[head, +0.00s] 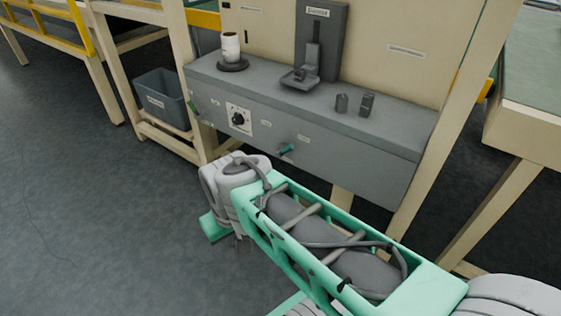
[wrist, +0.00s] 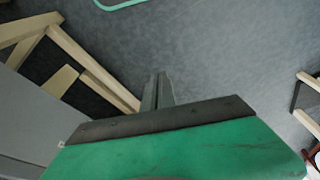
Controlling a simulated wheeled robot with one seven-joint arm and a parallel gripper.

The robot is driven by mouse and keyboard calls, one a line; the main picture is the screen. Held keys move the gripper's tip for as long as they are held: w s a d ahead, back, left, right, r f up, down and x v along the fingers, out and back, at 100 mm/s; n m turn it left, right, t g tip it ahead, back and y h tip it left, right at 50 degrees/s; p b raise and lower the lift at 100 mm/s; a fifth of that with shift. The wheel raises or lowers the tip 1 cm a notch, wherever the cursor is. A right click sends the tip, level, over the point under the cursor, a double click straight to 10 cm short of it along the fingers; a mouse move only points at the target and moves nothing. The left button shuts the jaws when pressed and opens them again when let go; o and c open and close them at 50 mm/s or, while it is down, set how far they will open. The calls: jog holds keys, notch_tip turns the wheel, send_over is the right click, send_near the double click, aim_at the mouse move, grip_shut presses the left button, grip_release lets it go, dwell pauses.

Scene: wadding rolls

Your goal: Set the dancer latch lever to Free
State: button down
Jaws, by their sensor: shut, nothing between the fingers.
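A small green lever (head: 287,149) sticks out of the front face of the grey console (head: 345,165), right of the dial. I cannot read the labels, so I cannot tell if it is the dancer latch lever or which way is Free. Another green bit (head: 192,104) shows at the console's left end. My gripper (wrist: 158,76) is shut and empty, over bare floor in the wrist view. In the head view my arm hides its fingers; the wrist is in front of and below the console, apart from the lever.
A black dial (head: 238,118) on a white plate sits on the console front. On top stand a white roll (head: 230,46), a dark upright fixture (head: 319,40) and two small dark blocks (head: 354,104). A grey bin (head: 162,98) is at left. Floor on the left is free.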

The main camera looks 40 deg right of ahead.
jog(key=w+d+f+m+t+b, duration=0.2)
jog(key=w+f+m+t+b, duration=0.25)
jog(key=w, duration=0.45)
jog(key=w+d+f+m+t+y+b, duration=0.1)
jog(key=w+d+f+m+t+b, duration=0.3)
jog(key=w, duration=0.4)
jog(key=w+d+f+m+t+b, duration=0.1)
jog(key=w+f+m+t+b, duration=0.35)
jog(key=w, duration=0.45)
jog(key=s+d+f+m+t+h+b, duration=0.2)
jog(key=d+f+m+t+h+b, duration=0.15)
jog(key=d+m+h+b, duration=0.6)
jog(key=s+d+f+m+g+h, duration=0.3)
jog(key=s+d+m+h, duration=0.4)
jog(key=s+d+m, duration=0.3)
jog(key=d+m, duration=0.1)
jog(key=d, duration=0.2)
jog(key=shift+s+f+p, duration=0.15)
jog(key=shift+f+p, duration=0.05)
jog(key=shift+p, duration=0.2)
